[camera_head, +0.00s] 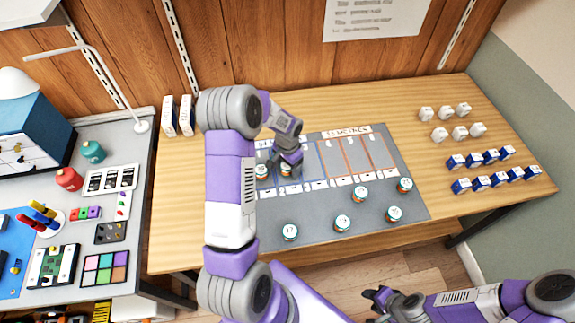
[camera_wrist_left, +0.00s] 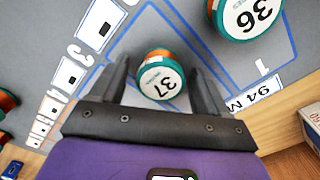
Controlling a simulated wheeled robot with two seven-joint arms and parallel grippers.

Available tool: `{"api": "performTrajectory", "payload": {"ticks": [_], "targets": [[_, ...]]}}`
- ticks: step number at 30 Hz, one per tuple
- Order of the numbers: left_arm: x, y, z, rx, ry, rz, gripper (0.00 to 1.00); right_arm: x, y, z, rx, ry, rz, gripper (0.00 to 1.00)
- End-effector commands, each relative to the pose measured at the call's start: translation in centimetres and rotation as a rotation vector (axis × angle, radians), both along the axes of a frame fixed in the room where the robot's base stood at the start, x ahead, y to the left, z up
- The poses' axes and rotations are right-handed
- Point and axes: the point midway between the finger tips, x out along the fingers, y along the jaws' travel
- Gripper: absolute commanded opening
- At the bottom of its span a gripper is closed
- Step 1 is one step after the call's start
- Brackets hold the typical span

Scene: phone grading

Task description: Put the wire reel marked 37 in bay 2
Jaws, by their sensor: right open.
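The wire reel marked 37 (camera_wrist_left: 160,77), with a white top, teal rim and copper winding, stands on the grey mat inside a blue-outlined bay. This bay adjoins the one with the reel marked 36 (camera_wrist_left: 248,14) and looks like bay 2. My left gripper (camera_wrist_left: 163,88) is open around reel 37, with a gap on both sides between fingers and reel. In the head view my left gripper (camera_head: 288,163) is low over the bays and partly hides the reel there. My right gripper (camera_head: 378,296) is open and empty, in front of the table.
Several other reels, one of them here (camera_head: 342,222), stand on the front of the mat (camera_head: 320,228). White and blue small boxes (camera_head: 461,122) are at the table's right. A grey side table (camera_head: 140,190) with electronics and a lamp is at left.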

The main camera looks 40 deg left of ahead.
Motion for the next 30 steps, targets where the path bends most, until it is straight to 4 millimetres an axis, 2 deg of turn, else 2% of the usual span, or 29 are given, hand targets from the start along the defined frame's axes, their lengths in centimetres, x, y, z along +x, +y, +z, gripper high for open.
{"api": "performTrajectory", "payload": {"ticks": [8, 11, 21, 25, 30], "targets": [[0.0, 0.0, 0.6, 0.0, -0.001, 0.0, 0.76, 0.0, 0.0, 0.5, 0.0, 0.0, 0.0, 0.43], [0.1, 0.0, 2.1, 0.002, -0.004, 0.0, 0.76, 0.0, 0.0, 0.7, 0.0, 0.0, 0.0, 0.43], [0.1, 0.0, 9.4, 0.002, -0.004, 0.0, 0.76, 0.0, 0.0, 2.0, 0.0, 0.0, 0.0, 0.43], [0.1, 0.0, 11.3, 0.001, -0.003, 0.0, 0.76, 0.0, 0.0, 2.3, 0.0, 0.0, 0.0, 0.43], [0.0, 0.0, 12.3, 0.0, -0.001, -0.001, 0.76, 0.0, 0.0, 2.4, 0.0, 0.0, 0.0, 0.43]]}}
